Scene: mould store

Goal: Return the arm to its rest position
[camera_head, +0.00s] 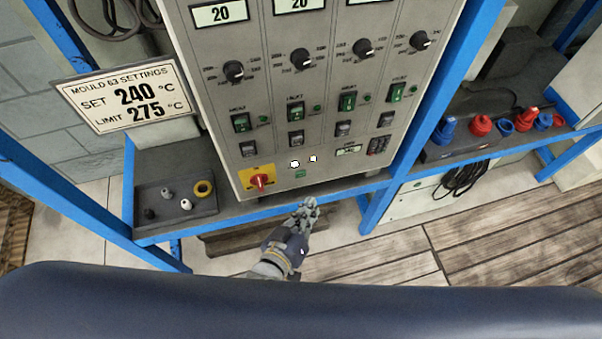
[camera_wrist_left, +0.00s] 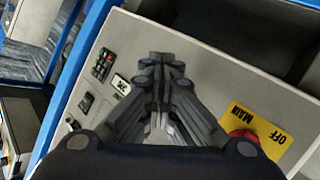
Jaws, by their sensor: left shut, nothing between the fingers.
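My left gripper (camera_head: 308,208) is shut and empty in front of the lower edge of a grey control cabinet (camera_head: 330,130). In the left wrist view the gripper (camera_wrist_left: 165,62) points across the cabinet's face, its fingers together. The cabinet carries several black knobs, green switches and displays reading 20. A red main switch (camera_head: 260,182) on a yellow plate sits at the cabinet's lower left; the plate (camera_wrist_left: 258,125) also shows in the left wrist view, right of the fingers. I cannot tell how far the fingers are from the panel. My right gripper is not in view.
A blue frame (camera_head: 425,90) surrounds the cabinet. A sign (camera_head: 127,95) reads set 240 °C, limit 275 °C. A dark tray (camera_head: 150,190) with small parts stands at the left. Red and blue connectors (camera_head: 480,125) stand on the right shelf. The wooden floor (camera_head: 500,240) is clear at right.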

